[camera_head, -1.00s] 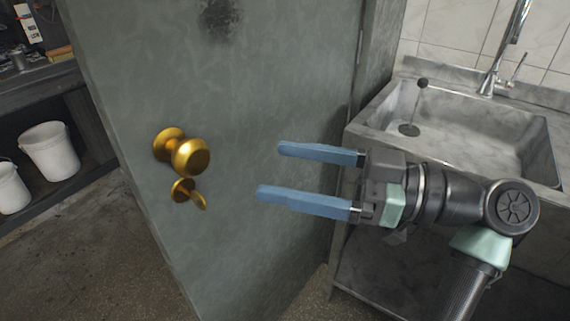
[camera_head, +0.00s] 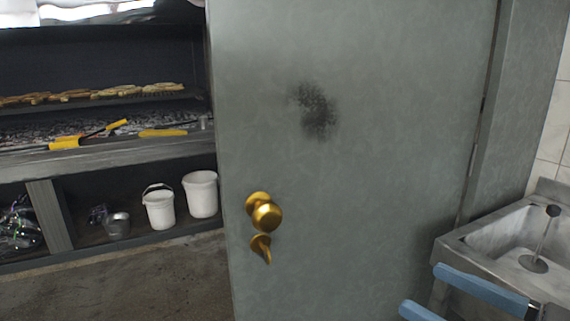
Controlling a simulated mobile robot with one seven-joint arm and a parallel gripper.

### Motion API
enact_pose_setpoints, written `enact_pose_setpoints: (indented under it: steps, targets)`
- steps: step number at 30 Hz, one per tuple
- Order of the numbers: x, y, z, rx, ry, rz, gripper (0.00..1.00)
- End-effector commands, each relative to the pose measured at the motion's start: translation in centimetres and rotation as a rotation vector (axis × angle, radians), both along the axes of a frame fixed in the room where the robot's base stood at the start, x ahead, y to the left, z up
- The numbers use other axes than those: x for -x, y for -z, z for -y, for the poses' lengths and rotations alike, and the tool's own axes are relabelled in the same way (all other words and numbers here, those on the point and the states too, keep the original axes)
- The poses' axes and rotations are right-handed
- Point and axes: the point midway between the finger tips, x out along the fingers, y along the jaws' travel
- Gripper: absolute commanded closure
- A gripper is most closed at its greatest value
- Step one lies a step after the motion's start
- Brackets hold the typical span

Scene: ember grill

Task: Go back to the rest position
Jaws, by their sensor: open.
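My gripper (camera_head: 420,288) is at the lower right edge of the head view. Its two blue fingers are apart with nothing between them. Most of the gripper body and the arm are out of the frame. The fingers are in front of the grey-green door (camera_head: 370,200) and the sink, apart from the golden door knob (camera_head: 266,214). A small golden latch (camera_head: 261,247) sits just below the knob.
The door stands open in the middle. A metal sink (camera_head: 495,235) is at the right. At the left is a grill (camera_head: 110,155) with food on a rack, yellow-handled tools and white buckets (camera_head: 201,194) below. Bare floor (camera_head: 130,285) lies in front of it.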

Motion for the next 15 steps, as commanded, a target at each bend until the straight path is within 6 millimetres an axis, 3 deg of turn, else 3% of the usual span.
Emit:
enact_pose_setpoints:
  steps: [8,11,15]
  targets:
    - [-6.3,-2.7,-3.7,0.014,0.236,-0.034,0.09]
    - [-8.1,-5.0,-5.5,0.01,0.348,0.012,0.09]
    - [-8.7,-10.5,-8.8,-0.024,0.509,0.171,0.09]
